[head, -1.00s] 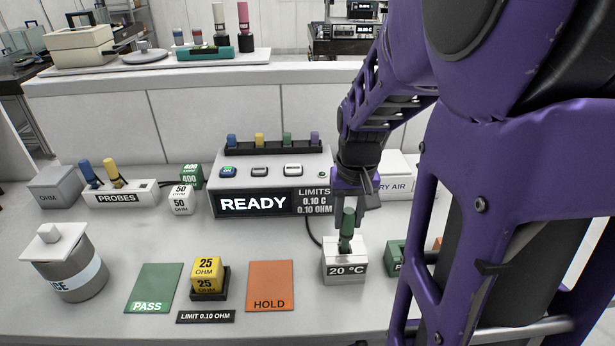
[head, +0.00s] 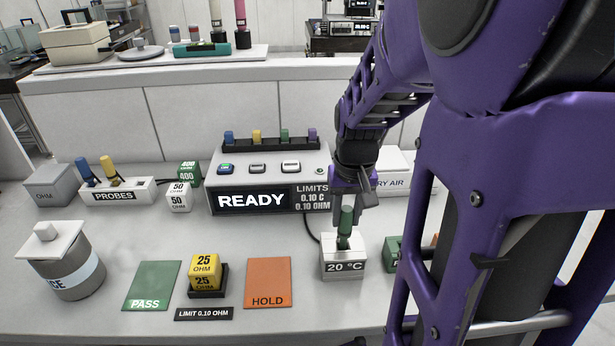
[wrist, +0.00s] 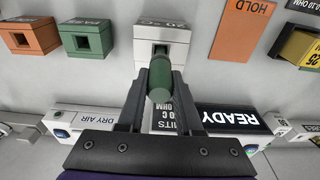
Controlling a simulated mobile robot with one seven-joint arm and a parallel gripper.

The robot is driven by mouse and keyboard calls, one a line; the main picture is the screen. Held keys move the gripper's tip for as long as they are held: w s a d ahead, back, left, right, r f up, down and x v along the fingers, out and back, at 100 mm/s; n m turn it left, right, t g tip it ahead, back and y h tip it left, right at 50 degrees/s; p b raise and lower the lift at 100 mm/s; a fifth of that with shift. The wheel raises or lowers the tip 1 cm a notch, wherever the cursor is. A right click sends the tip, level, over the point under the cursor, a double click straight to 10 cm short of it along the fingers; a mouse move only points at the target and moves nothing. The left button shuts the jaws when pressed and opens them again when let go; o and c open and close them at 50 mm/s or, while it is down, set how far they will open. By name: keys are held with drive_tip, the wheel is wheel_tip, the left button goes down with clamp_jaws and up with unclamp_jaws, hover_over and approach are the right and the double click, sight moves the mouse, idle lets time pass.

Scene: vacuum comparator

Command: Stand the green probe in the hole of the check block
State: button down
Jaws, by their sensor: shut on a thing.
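The green probe (head: 346,220) is held by my gripper (head: 353,198), whose jaws are shut on its upper part. It looks close to upright, and its lower end is at the top of the white check block (head: 343,267) marked 20 °C. In the wrist view the probe (wrist: 160,84) sits between the two fingers, with the dark hole of the check block (wrist: 176,35) just beyond it. I cannot tell how deep the probe's lower end is in the hole.
A green holder (head: 391,252) stands right of the check block, partly behind my arm. The READY instrument (head: 250,200) and DRY AIR box (head: 395,165) stand behind. The orange HOLD mat (head: 268,280) lies left, with bare bench between.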

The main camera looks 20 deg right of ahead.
drive_tip(key=shift+f+b, duration=0.6)
drive_tip(key=shift+f, duration=0.25)
drive_tip(key=c, duration=0.5)
unclamp_jaws()
